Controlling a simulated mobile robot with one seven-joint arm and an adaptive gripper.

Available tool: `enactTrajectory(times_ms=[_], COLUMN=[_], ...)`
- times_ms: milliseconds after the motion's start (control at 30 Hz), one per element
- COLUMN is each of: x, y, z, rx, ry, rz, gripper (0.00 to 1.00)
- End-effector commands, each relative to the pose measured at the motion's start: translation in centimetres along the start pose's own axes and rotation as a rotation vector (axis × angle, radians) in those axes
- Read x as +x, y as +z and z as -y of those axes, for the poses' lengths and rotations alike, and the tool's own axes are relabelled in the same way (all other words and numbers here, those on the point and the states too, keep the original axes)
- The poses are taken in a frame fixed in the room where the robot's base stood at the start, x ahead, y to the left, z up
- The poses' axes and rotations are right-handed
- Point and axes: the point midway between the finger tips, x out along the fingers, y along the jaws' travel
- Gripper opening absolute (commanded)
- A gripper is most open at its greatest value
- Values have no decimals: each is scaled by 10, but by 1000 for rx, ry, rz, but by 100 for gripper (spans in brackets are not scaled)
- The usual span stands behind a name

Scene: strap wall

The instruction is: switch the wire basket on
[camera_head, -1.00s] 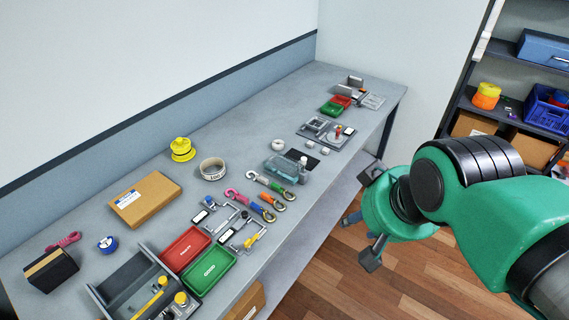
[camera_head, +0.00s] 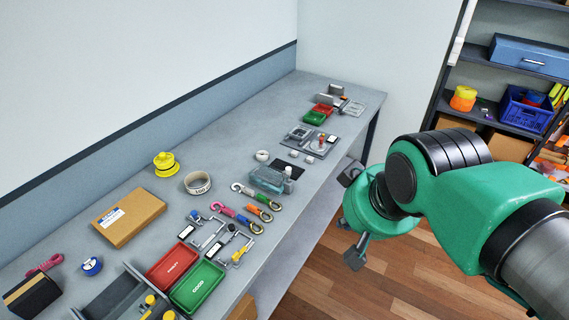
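I cannot make out a wire basket with a switch in this view. My gripper (camera_head: 352,217), at the end of my green arm, is open, with its two dark fingers spread wide apart. It appears empty, in front of the bench's right front edge and above the wooden floor. On the grey bench (camera_head: 235,130) nearest to it are a clear bluish container (camera_head: 270,178) and a grey plate with small fittings (camera_head: 312,140).
A red tray (camera_head: 172,266) and a green tray (camera_head: 198,285) lie near the front left, beside several coloured hooks (camera_head: 225,212). A cardboard box (camera_head: 128,217) lies behind. Shelves at right hold a blue crate (camera_head: 524,117) and a blue toolbox (camera_head: 531,57).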

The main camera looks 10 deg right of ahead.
Motion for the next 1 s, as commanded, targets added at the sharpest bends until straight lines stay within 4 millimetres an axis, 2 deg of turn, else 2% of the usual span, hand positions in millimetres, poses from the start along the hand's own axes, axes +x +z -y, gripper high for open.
enactTrajectory(times_ms=[267,533,1000], x=[-5,-3,24], y=[-43,-99,-189], z=[-1,-1,-2], rx=[-60,-140,-284], ry=[-2,-9,-31], rz=[42,94,184], gripper=[0,0,0])
